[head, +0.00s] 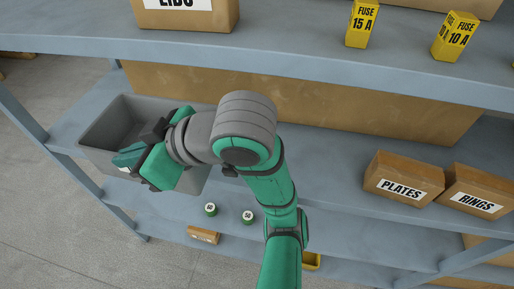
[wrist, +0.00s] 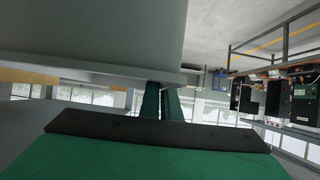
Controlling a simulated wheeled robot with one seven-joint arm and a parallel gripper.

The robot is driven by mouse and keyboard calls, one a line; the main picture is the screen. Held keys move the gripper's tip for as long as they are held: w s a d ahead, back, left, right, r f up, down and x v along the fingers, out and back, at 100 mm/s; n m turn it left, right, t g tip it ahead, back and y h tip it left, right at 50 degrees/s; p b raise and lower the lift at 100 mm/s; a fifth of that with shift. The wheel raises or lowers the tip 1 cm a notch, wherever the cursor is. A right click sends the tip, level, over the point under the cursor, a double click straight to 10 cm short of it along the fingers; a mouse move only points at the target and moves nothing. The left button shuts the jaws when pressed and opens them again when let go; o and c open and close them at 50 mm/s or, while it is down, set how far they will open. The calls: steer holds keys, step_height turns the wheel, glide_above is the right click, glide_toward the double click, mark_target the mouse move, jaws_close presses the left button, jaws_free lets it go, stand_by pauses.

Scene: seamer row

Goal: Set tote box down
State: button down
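The tote box (head: 108,125) is a grey open-topped bin at the left end of the middle shelf (head: 330,170) in the head view. My gripper (head: 130,157) is at the tote's near side, with its fingers at the front wall. In the wrist view the two green fingers (wrist: 163,100) are close together and meet the grey edge of the tote (wrist: 90,62). The gripper looks shut on that wall. My arm hides the tote's right part. Whether the tote's base touches the shelf cannot be seen.
A long cardboard box (head: 350,108) stands behind on the middle shelf. Cartons marked PLATES (head: 400,180) and RINGS (head: 478,192) stand at the right. The upper shelf (head: 280,52) overhangs, with yellow fuse boxes (head: 362,24). Green-and-white round items (head: 211,209) lie below. Shelf between arm and PLATES is clear.

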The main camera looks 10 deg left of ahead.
steer(key=shift+w, duration=0.15)
steer(key=w+a+f, duration=0.1)
steer(key=w, duration=0.1)
steer(key=w+a+f, duration=0.1)
steer(key=w, duration=0.2)
steer(key=w+a+f, duration=0.1)
steer(key=w+f, duration=0.1)
steer(key=w, duration=0.1)
steer(key=shift+w+a+f, duration=0.1)
steer(key=shift+w+a, duration=0.05)
steer(key=shift+a, duration=0.1)
steer(key=w+f, duration=0.1)
steer(key=f, duration=0.1)
steer(key=w+a+f, duration=0.1)
steer(key=w+f, duration=0.1)
steer(key=shift+w+a+f, duration=0.4)
steer(key=shift+w+f, duration=0.25)
steer(key=shift+f, duration=0.15)
step_height(320, 180, down, 3)
steer(key=shift+w+a+f, duration=0.1)
steer(key=shift+w, duration=0.05)
steer(key=c, duration=2)
jaws_free()
steer(key=shift+f, duration=0.15)
